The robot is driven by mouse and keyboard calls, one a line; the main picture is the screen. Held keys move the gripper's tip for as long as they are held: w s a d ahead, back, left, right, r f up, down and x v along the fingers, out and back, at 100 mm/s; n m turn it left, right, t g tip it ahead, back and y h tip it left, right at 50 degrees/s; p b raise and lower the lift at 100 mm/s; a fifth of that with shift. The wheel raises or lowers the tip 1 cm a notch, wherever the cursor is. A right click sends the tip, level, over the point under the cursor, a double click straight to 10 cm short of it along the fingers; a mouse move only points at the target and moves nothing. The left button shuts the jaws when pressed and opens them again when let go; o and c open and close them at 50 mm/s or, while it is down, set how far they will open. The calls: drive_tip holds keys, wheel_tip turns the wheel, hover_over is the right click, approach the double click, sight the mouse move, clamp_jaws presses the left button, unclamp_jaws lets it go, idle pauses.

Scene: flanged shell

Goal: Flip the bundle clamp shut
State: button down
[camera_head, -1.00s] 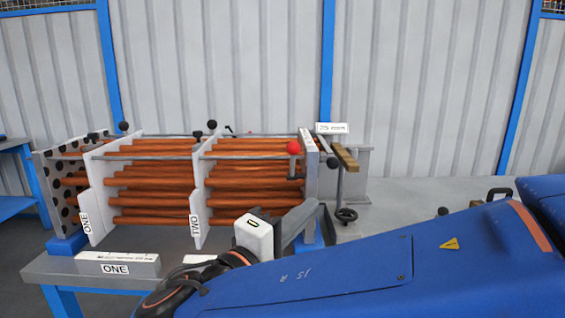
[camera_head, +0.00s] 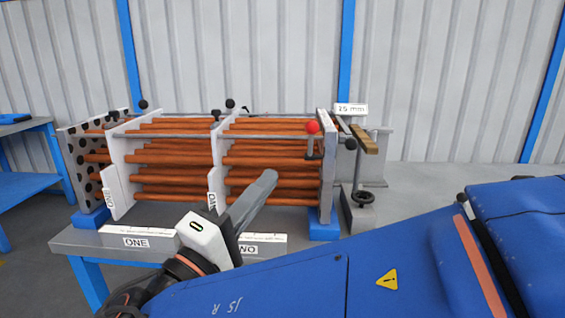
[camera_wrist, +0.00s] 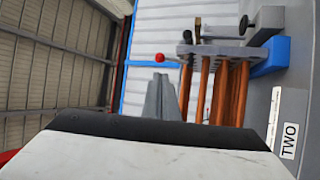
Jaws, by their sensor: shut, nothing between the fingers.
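The shell's copper tubes (camera_head: 265,160) run between upright plates on the bench. A red ball knob (camera_head: 312,127) on a short grey stem stands in front of the tubes, close to the right end plate (camera_head: 327,165). It looks like the clamp's handle; the clamp's hinge and position are unclear. My gripper (camera_head: 268,178) is shut and empty, below and left of the red knob, pointing up and right in the head view. In the wrist view, the red knob (camera_wrist: 159,57) shows just beyond my fingertips (camera_wrist: 160,76), with a visible gap in the picture.
A handwheel stand (camera_head: 363,197) and a wooden-topped bar (camera_head: 364,140) stand right of the end plate. Labels ONE (camera_head: 136,242) and TWO (camera_head: 247,249) lie along the bench front. Bare bench top (camera_head: 425,175) extends to the right.

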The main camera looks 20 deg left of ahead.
sight(306, 126)
drive_tip(key=x, duration=1.3)
drive_tip(key=shift+w+r, duration=0.1)
drive_tip(key=shift+w, duration=0.05)
drive_tip(key=shift+w+a+r+n+g+y, duration=0.15)
drive_tip(key=shift+w+r+n+g+y, duration=0.35)
drive_tip(key=shift+w+r+n+g, duration=0.4)
drive_tip(key=w+a+r+n+g, duration=0.2)
drive_tip(key=w+n+g, duration=0.1)
drive_tip(key=w+g, duration=0.4)
drive_tip(key=shift+w+a+g+y, duration=0.15)
drive_tip(key=shift+w+g+y, duration=0.1)
drive_tip(key=shift+g+y, duration=0.05)
idle(0.4)
